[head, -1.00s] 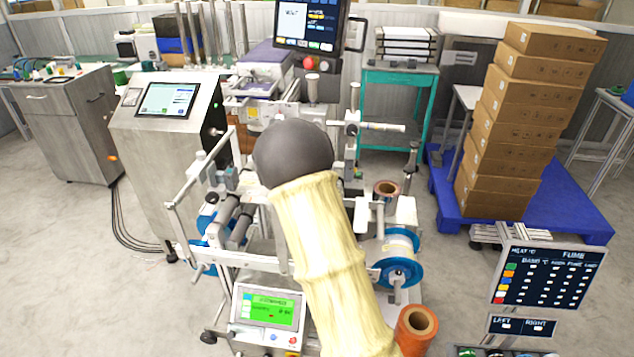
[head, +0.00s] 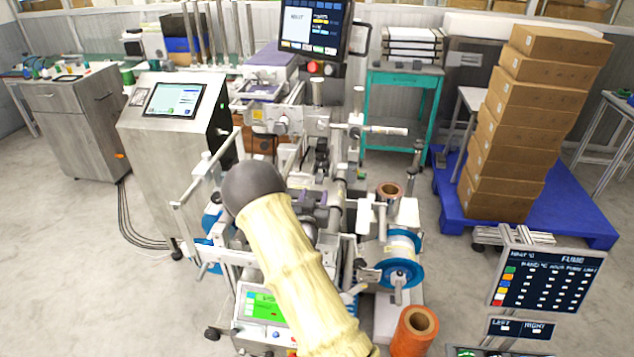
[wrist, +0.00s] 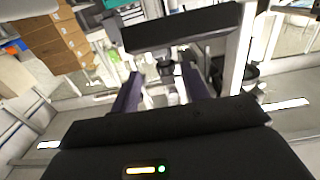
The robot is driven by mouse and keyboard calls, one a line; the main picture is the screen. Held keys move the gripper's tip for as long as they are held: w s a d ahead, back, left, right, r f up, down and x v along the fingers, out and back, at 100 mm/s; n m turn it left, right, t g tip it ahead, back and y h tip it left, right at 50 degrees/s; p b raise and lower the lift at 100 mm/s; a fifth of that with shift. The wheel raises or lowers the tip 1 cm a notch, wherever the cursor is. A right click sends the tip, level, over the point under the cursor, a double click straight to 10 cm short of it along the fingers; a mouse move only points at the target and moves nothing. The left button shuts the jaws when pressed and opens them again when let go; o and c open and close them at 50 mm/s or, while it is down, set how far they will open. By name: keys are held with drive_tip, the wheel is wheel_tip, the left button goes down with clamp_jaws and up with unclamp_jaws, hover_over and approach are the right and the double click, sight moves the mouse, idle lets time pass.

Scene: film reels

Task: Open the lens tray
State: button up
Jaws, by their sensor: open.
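I cannot pick out the lens tray with certainty in either view. My gripper (wrist: 162,70) shows in the wrist view as two dark purple fingers spread apart, with nothing held between them. Small pale and grey machine parts lie beyond the fingertips, too blurred to name. A wide dark bar (wrist: 180,30) crosses the wrist view above the fingers. In the head view my beige arm with its dark round joint covers the front left part of the reel machine (head: 318,122).
A steel cabinet with a screen (head: 172,100) stands left of the machine. A teal stand (head: 405,78) is behind it. Stacked cartons (head: 520,130) rest on a blue pallet (head: 575,215) at right. An orange roll (head: 414,332) and a sign board (head: 547,280) are in front right.

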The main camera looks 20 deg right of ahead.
sight(318, 181)
drive_tip(key=p+x, duration=0.2)
drive_tip(key=x, duration=0.5)
drive_tip(key=shift+w+d, duration=0.15)
clamp_jaws()
